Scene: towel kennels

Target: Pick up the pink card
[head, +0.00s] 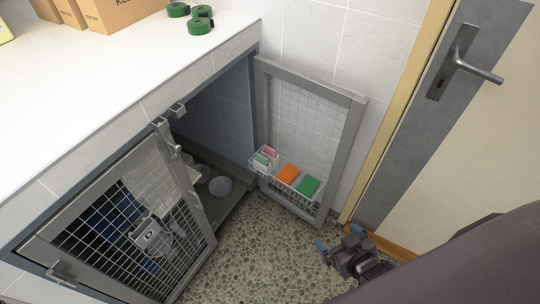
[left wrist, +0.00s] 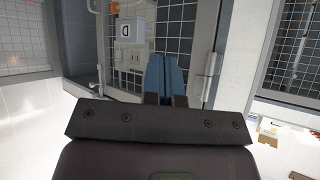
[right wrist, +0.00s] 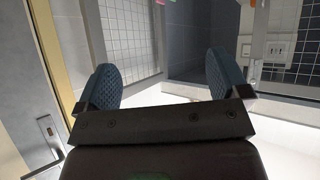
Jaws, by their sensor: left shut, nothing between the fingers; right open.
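The pink card (head: 270,152) is small and stands in the left part of a wire basket (head: 257,164) on the open mesh door at the right. A green-and-white card (head: 262,159) stands just in front of it and covers part of it. An orange card (head: 289,173) and a green card (head: 308,186) are farther right in the same basket. My right gripper (head: 338,238) is open and empty, below and right of the basket, apart from it. It also shows open in the right wrist view (right wrist: 162,78). My left gripper (left wrist: 168,75) is shut and empty, outside the head view.
The left mesh door (head: 135,225) stands ajar, with bowls (head: 220,185) in the kennel behind it. A white counter (head: 110,75) carries boxes (head: 110,14) and green rolls (head: 199,21). A door with a handle (head: 470,60) is at right. Speckled floor (head: 265,255) is clear between.

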